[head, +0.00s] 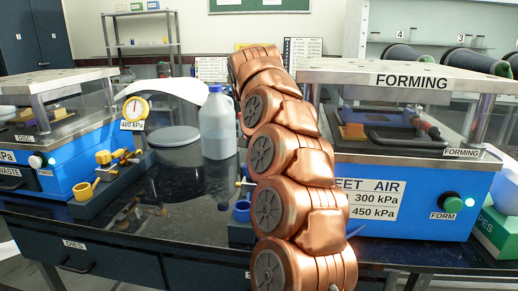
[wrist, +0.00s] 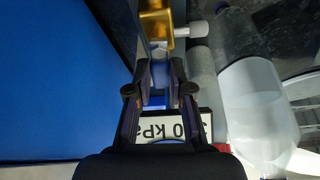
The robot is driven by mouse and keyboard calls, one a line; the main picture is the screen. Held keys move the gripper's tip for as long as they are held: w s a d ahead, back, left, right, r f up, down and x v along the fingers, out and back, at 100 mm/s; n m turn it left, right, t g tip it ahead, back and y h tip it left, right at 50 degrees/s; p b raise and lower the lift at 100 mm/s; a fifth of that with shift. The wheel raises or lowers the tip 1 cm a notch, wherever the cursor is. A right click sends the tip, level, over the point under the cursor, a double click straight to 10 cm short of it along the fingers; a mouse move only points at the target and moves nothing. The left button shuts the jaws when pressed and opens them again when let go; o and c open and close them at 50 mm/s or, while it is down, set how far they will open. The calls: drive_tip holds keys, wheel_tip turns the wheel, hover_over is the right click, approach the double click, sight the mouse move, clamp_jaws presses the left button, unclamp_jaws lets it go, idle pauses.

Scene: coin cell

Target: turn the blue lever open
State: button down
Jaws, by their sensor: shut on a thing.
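The blue lever shows in the wrist view as a small blue piece (wrist: 159,76) between my fingertips, just below a brass valve body (wrist: 156,22). My gripper (wrist: 157,92) is shut on it, with one dark finger on each side. The fingers hide most of the lever, so its exact angle is hard to tell. In the head view my copper arm covers the gripper. Blue valve parts (head: 241,210) peek out at the left edge of the arm, beside the forming press (head: 400,180).
A "kPa" label (wrist: 160,128) lies beneath the fingers. The press's blue side (wrist: 65,80) is close on the left in the wrist view. A grey jug (head: 217,128) and a round grey lid (head: 174,137) stand left of my arm. Yellow valves (head: 105,157) are farther left.

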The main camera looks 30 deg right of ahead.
drive_tip(key=c, duration=1)
unclamp_jaws()
drive_tip(key=shift+c, duration=0.2)
drive_tip(key=shift+r, duration=0.15)
drive_tip(key=v, duration=0.7)
drive_tip(key=shift+a+r, duration=0.1)
